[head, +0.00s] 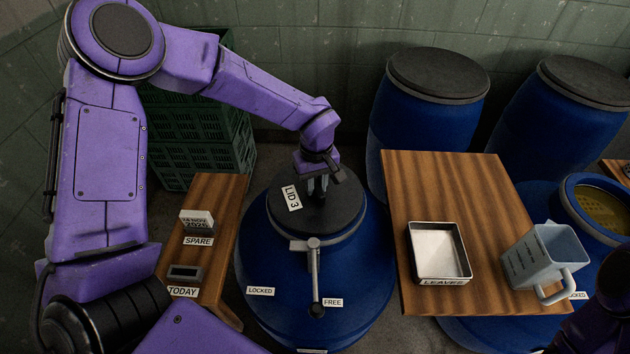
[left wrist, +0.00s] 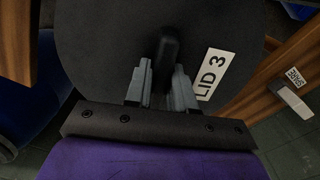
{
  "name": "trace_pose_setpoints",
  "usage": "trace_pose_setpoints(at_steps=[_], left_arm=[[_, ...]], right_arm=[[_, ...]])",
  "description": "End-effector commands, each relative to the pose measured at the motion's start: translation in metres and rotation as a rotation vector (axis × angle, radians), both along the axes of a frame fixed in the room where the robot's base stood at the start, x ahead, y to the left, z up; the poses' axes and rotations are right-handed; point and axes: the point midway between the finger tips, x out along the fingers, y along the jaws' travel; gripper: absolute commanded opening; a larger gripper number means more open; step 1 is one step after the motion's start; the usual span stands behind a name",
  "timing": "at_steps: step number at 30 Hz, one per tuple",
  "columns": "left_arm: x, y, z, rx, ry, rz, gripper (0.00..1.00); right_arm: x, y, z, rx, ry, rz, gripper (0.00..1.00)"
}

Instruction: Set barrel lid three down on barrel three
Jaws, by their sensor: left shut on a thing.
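Lid three (head: 340,212), a dark round lid with a white "LID 3" label, is at the mouth of the blue barrel (head: 268,296) in the middle of the head view. It looks about level, but I cannot tell whether it rests on the rim or hovers just above. My left gripper (head: 318,190) is above the lid, shut on its dark handle. The left wrist view shows the handle (left wrist: 168,48) between the two grey fingers, and the lid (left wrist: 100,40) beneath. The barrel's grey lever (head: 314,272) hangs down, its end beside the "FREE" label. My right gripper is out of sight.
Right is a wooden table (head: 450,185) with a metal tray (head: 465,276) and a grey jug (head: 548,262). Lidded blue barrels (head: 425,120) stand behind; an open barrel (head: 575,215) is far right. Green crates (head: 190,150) stand back left.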

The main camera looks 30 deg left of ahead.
Motion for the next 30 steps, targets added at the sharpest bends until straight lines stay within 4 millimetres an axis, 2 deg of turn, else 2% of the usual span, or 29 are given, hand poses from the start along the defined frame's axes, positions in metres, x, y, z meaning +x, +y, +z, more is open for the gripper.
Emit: trace_pose_setpoints(at_steps=[7, 8, 10, 20, 25, 30], left_arm=[[0.001, 0.0, -0.005, -0.001, -0.002, 0.001, 0.0], [0.0, 0.0, -0.005, -0.001, -0.001, 0.001, 0.27], [0.0, 0.0, -0.005, -0.001, -0.001, 0.001, 0.49], [0.001, 0.0, -0.001, 0.002, -0.003, -0.001, 0.49], [0.001, 0.0, 0.027, -0.004, -0.007, 0.002, 0.49], [0.001, 0.0, 0.074, -0.004, -0.007, 0.002, 0.49]], right_arm=[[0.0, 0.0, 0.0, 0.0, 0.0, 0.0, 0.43], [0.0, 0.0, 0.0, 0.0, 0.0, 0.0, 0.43], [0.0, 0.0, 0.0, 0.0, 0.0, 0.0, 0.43], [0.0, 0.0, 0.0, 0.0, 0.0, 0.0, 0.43], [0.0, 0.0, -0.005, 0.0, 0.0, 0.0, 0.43], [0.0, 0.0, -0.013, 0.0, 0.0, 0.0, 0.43]])
